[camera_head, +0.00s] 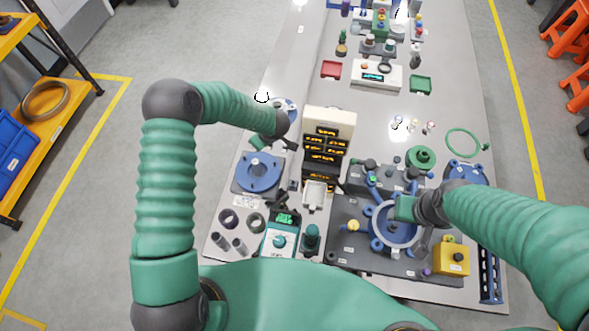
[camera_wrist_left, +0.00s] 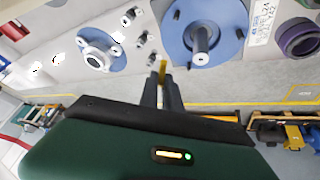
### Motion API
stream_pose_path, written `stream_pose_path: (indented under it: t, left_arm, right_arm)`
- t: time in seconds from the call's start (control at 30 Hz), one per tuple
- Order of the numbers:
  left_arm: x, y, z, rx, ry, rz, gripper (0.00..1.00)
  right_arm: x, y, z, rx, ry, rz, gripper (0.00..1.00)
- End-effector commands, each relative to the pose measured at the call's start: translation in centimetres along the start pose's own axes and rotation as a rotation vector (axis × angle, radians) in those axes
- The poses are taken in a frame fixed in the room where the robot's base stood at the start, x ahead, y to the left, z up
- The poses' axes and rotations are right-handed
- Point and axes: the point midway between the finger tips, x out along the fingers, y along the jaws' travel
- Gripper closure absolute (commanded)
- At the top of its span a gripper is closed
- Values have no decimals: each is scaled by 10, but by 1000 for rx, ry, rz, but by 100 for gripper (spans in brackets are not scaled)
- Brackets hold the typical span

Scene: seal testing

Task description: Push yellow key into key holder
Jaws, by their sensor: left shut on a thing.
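In the left wrist view, the dark fingers of my left gripper (camera_wrist_left: 161,82) are shut on a small yellow piece, likely the yellow key (camera_wrist_left: 162,67). In the head view my left gripper (camera_head: 256,143) is at the left side of the table, and the key is too small to make out. My right gripper (camera_head: 404,208) is over a blue ring-shaped fixture (camera_head: 388,240); its fingers are not clear. I cannot tell which part is the key holder.
A tall cream rack (camera_head: 343,117) with lit displays stands right of my left gripper. A blue round fixture (camera_head: 258,172) sits below it. A yellow box (camera_head: 452,257) with a black knob is at front right. A second blue flange (camera_wrist_left: 98,50) and several small metal parts lie nearby.

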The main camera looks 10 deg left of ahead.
Motion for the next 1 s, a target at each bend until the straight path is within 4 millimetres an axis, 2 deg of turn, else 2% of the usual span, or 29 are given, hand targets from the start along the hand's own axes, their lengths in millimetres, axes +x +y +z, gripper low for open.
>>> stream_pose_path:
  t: [0.03,0.2,0.4,0.57,0.63,0.8,0.9,1.0]
  left_arm:
    - [-8,7,10,-62,8,-45,100]
    - [-34,12,52,-264,38,-195,100]
    - [-56,12,94,-383,49,-288,100]
    - [-70,14,120,-439,52,-332,100]
    - [-53,10,129,-445,53,-339,100]
    - [-25,6,142,-444,52,-336,100]
    - [-11,4,149,-444,51,-335,100]
    - [-6,4,152,-444,51,-333,100]
  right_arm:
    - [-6,0,-2,0,1,0,49]
    - [-12,0,-3,0,1,0,49]
    - [-16,0,-4,0,1,0,49]
    - [-17,0,-4,0,1,0,49]
    - [-4,0,-2,0,1,0,49]
    - [12,0,3,0,0,0,49]
    - [20,0,4,0,0,0,49]
    - [22,0,5,0,0,0,49]
